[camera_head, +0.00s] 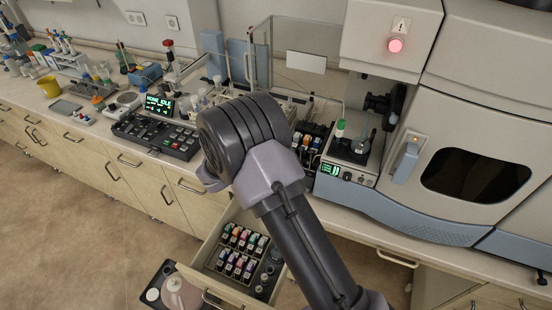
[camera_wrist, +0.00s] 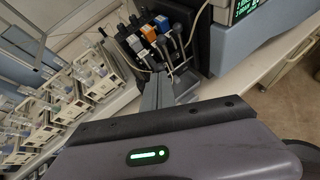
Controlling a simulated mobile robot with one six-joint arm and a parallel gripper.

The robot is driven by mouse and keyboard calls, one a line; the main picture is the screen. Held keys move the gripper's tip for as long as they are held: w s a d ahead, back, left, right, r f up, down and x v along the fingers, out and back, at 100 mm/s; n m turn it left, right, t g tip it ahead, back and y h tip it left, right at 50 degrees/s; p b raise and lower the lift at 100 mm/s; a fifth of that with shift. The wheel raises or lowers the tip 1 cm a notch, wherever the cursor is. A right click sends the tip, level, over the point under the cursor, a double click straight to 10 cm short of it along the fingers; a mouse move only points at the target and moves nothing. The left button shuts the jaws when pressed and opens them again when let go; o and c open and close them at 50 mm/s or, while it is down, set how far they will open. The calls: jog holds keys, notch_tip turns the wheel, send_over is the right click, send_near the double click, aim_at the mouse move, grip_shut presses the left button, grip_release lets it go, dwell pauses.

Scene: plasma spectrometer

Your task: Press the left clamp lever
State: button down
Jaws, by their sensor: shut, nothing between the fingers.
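The pump block with its row of clamp levers (camera_head: 311,140) stands on the bench beside the spectrometer, partly behind my arm in the head view. In the wrist view the row of levers (camera_wrist: 150,34) lies at upper centre, with black bodies and white, orange and blue parts. I cannot tell for sure which lever is the left one. My gripper (camera_wrist: 165,80) is shut and empty, its grey fingers pointing up the picture toward the front of the levers. Contact with a lever cannot be made out. In the head view my arm hides the gripper.
The spectrometer (camera_head: 480,110) with a lit red button (camera_head: 395,46) fills the right. A small unit with a green display (camera_head: 345,176) stands right of the levers. An open drawer (camera_head: 213,250) of coloured vials juts out below. Bottles and a control panel (camera_head: 155,135) crowd the left bench.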

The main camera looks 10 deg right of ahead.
jog(key=r+p, duration=0.1)
jog(key=w+d+r+g+y+p, duration=0.1)
jog(key=p, duration=0.1)
jog(key=w+r+g+y+p, duration=0.1)
jog(key=shift+d+r+n, duration=0.15)
jog(key=shift+d+n, duration=0.15)
dwell(0.4)
jog(key=shift+a, duration=0.1)
jog(key=p+v, duration=0.1)
jog(key=v, duration=1.2)
jog(key=shift+w+a+p, duration=0.3)
jog(key=shift+a+p, duration=0.05)
jog(key=shift+p, duration=0.05)
